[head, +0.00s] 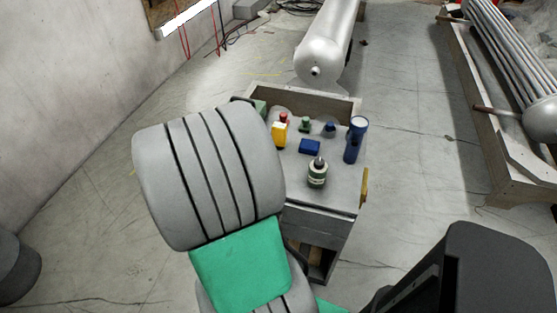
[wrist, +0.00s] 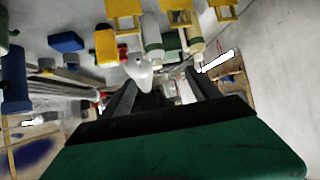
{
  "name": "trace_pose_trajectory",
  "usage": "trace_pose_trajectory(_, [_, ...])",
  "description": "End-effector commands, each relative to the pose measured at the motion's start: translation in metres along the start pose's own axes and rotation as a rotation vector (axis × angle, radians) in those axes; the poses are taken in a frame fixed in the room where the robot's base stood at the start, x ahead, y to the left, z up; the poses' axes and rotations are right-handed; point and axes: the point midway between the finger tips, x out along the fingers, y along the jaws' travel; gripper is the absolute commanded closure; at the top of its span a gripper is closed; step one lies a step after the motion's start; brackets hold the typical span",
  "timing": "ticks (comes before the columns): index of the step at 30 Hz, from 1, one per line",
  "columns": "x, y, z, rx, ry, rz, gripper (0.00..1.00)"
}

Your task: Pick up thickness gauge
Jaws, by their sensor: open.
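I cannot tell for sure which item is the thickness gauge. Small items stand on a grey cart top (head: 345,188) in the head view: a yellow device with a red top (head: 280,132), a low blue block (head: 309,147) and small green (head: 305,125) and dark blue (head: 329,130) pieces. The wrist view shows a blue block (wrist: 66,42), a yellow block (wrist: 106,46) and a pale grey rounded piece (wrist: 138,72) by the fingertips. My gripper (wrist: 160,82) is open, its dark fingers apart, with no grasp visible. In the head view my arm hides it.
A blue torch-like item (head: 355,140) and a green-and-white bottle (head: 317,173) stand on the cart's right and front. A silver tank (head: 325,45) lies behind the cart. A wooden rack with pipes (head: 490,130) is at right. The floor (head: 405,150) between is clear.

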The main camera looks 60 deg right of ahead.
Motion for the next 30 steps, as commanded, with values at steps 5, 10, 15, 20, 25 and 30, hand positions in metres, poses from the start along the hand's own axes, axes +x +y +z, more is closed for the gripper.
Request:
trace_pose_trajectory(5, [0.079,0.097,0.038,0.076,0.17,0.174,0.29])
trace_pose_trajectory(10, [0.095,0.115,0.032,0.083,0.209,0.198,0.29])
trace_pose_trajectory(15, [0.117,0.119,0.026,0.082,0.207,0.196,0.29])
trace_pose_trajectory(20, [0.145,0.125,0.022,0.082,0.206,0.195,0.29])
trace_pose_trajectory(25, [0.157,0.127,0.018,0.082,0.208,0.192,0.29])
trace_pose_trajectory(30, [0.156,0.126,0.019,0.081,0.208,0.191,0.31])
